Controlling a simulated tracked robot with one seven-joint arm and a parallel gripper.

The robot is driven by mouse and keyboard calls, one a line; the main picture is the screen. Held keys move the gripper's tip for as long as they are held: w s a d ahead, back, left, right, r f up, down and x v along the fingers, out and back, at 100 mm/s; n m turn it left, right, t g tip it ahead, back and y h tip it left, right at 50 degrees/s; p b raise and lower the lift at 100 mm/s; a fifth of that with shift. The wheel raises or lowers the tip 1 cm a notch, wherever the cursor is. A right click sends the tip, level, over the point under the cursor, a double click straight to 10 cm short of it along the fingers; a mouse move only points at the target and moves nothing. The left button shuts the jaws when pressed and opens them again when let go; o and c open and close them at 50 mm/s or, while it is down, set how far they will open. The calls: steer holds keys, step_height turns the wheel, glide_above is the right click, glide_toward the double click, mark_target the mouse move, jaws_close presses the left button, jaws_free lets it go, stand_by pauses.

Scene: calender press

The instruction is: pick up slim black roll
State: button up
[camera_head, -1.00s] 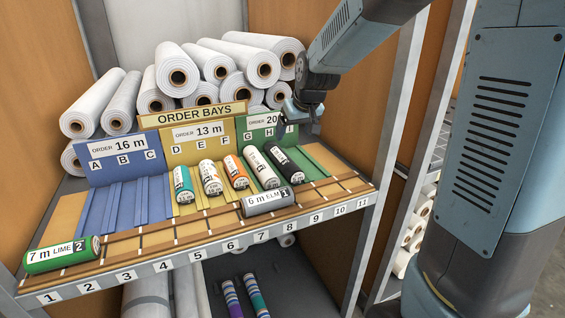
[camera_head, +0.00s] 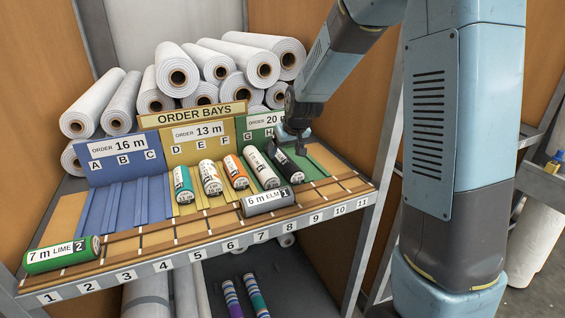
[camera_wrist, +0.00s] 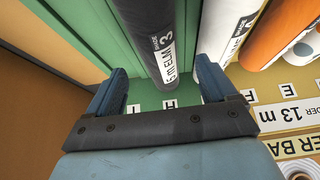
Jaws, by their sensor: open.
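The slim black roll (camera_head: 287,165) lies in the green bay of the shelf, at the right end of the row of rolls, just right of a white roll (camera_head: 261,168). In the wrist view the black roll (camera_wrist: 155,35) carries a white label, and its near end lies between my open fingers. My gripper (camera_head: 297,140) is at the back end of the black roll and partly hides it in the head view. In the wrist view my gripper (camera_wrist: 160,88) is open, with one blue finger on each side of the roll. I cannot tell whether either finger touches it.
A teal roll (camera_head: 183,185), a white roll (camera_head: 210,178) and an orange-ended roll (camera_head: 236,173) lie in the yellow bay. A grey roll (camera_head: 268,201) and a green roll (camera_head: 62,255) lie on the front strip. The blue bay (camera_head: 125,203) is empty.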

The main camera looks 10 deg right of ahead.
mark_target(284, 155)
steer(key=x, duration=0.3)
steer(key=shift+d+f, duration=0.1)
steer(key=shift+f, duration=0.2)
steer(key=shift+x, duration=0.75)
steer(key=shift+c, duration=0.3)
steer(key=c, duration=1.1)
steer(key=shift+r, duration=0.1)
steer(key=shift+c, duration=0.2)
